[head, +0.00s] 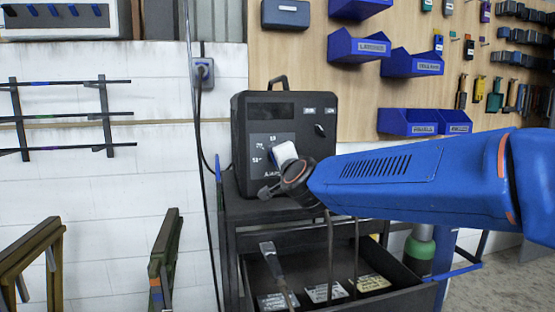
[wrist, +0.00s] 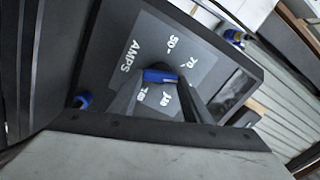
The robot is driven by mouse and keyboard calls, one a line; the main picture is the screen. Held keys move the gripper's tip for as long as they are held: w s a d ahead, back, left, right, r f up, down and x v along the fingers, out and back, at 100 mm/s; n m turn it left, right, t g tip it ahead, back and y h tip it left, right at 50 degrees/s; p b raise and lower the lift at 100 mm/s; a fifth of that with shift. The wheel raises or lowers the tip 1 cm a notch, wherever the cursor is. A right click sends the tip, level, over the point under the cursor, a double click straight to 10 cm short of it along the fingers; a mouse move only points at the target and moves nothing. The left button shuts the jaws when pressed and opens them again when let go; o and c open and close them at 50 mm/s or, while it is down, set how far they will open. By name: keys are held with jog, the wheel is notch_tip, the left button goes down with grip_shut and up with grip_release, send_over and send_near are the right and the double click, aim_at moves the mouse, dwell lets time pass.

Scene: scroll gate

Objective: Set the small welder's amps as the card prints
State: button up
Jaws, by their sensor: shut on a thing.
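The small welder (head: 247,125) is a black box with a top handle, standing on a dark cart. Its grey AMPS panel shows in the wrist view (wrist: 128,75), tilted, with white numbers; 50 and 70 are readable, others are hard to read. My gripper (wrist: 165,88) has its dark fingers on both sides of the blue-topped amps knob (wrist: 160,75) and is shut on it. In the head view my gripper (head: 287,160) covers the knob and part of the dial. Several printed cards, including a middle one (head: 326,292), lie in the cart's lower tray; their print is too small to read.
The cart's open tray (head: 395,302) lies below my arm, with rods standing in it. A cable hangs from a wall socket (head: 203,73) left of the welder. Blue bins (head: 358,47) and tools hang on the board behind. Green-brown stands (head: 165,255) are at lower left.

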jog(key=m, duration=1.6)
jog(key=f+m, duration=0.1)
jog(key=m, duration=0.7)
jog(key=shift+s+a+f, duration=0.1)
jog(key=shift+a, duration=0.2)
jog(key=o, duration=1.1)
jog(key=v, duration=1.7)
jog(key=shift+s, duration=0.25)
